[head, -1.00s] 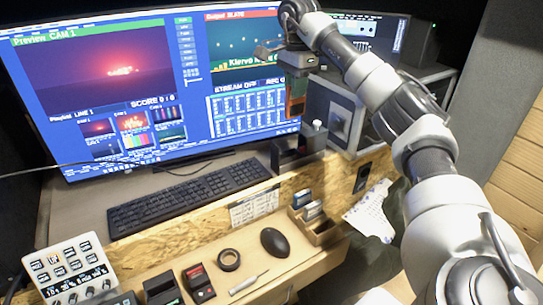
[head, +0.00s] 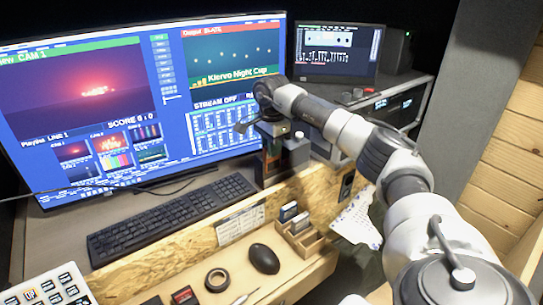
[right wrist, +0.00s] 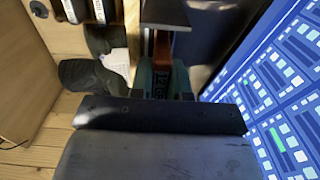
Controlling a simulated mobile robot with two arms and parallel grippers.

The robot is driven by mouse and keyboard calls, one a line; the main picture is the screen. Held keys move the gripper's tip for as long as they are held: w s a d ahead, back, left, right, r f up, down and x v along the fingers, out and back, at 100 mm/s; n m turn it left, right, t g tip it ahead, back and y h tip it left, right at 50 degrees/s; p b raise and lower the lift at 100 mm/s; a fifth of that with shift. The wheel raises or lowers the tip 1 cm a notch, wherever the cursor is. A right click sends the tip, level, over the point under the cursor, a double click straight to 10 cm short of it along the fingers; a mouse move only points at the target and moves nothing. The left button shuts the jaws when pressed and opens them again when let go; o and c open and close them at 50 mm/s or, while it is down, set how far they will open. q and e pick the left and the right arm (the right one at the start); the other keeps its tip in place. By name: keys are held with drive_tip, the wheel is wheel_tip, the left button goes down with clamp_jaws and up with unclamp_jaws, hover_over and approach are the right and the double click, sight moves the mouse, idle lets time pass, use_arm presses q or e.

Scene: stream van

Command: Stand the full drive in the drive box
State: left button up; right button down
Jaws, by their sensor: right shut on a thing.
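My right gripper (head: 272,132) points down in front of the monitor's lower right. My left gripper is not in view.
A keyboard (head: 170,215) lies left of the gripper. A chipboard lip (head: 190,252) runs between the desk and the front ledge. A mouse (head: 263,258) and a tape roll (head: 217,280) lie left of the drive box. A paper sheet (head: 358,220) hangs to its right.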

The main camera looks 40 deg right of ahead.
sight(271, 171)
wheel_tip(271, 171, down, 3)
drive_tip(key=shift+r, duration=0.2)
drive_tip(key=shift+f, duration=0.55)
drive_tip(key=c, duration=1.1)
unclamp_jaws()
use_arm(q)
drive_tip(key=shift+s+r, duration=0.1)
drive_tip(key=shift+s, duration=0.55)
